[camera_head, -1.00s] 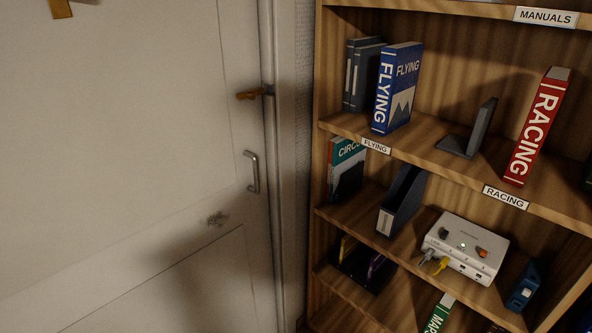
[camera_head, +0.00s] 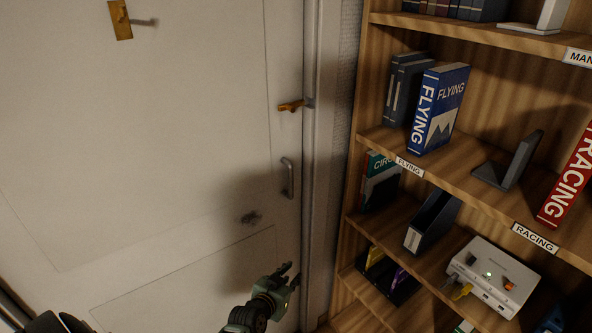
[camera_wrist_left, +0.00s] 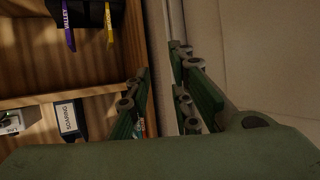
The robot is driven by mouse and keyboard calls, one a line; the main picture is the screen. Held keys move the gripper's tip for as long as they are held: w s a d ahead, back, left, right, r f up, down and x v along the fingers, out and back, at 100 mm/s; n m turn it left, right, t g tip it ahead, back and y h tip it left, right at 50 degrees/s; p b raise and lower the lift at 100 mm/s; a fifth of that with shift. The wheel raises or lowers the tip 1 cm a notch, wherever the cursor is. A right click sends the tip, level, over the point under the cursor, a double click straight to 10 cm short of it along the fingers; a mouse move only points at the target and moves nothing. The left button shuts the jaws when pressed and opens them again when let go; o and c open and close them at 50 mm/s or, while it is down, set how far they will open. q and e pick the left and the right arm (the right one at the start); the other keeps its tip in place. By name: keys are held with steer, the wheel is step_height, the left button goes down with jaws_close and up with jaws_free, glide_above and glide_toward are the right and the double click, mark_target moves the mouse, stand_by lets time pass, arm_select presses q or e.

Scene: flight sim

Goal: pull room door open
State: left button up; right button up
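The white room door (camera_head: 150,130) fills the left of the head view and looks shut against its frame. A grey vertical pull handle (camera_head: 287,178) sits near its right edge, with a brass latch (camera_head: 291,106) above it. My left gripper (camera_head: 288,275) is below the handle, apart from it, in front of the door's lower right edge. Its green fingers are spread with nothing between them, and they also show in the left wrist view (camera_wrist_left: 160,90). The handle is not clearly seen in the wrist view. My right gripper cannot be made out.
A wooden bookshelf (camera_head: 397,147) stands right of the door, close to the frame. It holds a blue flying book (camera_head: 438,108), a red racing book (camera_head: 567,185) and a white box with knobs (camera_head: 493,277). A brass hook plate (camera_head: 120,19) is high on the door.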

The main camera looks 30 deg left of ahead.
mark_target(290, 181)
arm_select(q)
steer(key=w+a+r+t+y+p, duration=0.1)
steer(key=w+a+r+t, duration=0.1)
steer(key=r, duration=0.7)
steer(key=w+a+r+n+t, duration=0.1)
steer(key=w+a+r, duration=0.1)
steer(key=r, duration=0.6)
steer(key=w+a+r+t+y+p, duration=0.1)
steer(key=w+a+r+t, duration=0.15)
steer(key=r, duration=0.65)
steer(key=shift+g, duration=0.45)
steer(key=x, duration=0.6)
steer(key=shift+w+a+f, duration=0.2)
steer(key=shift+w+a, duration=0.05)
steer(key=shift+w, duration=0.05)
arm_select(e)
steer(key=r, duration=0.3)
steer(key=shift+w+d+r, duration=0.2)
steer(key=shift+w+d, duration=0.2)
arm_select(q)
steer(key=shift+c, duration=0.2)
jaws_close()
arm_select(e)
steer(key=shift+a, duration=0.3)
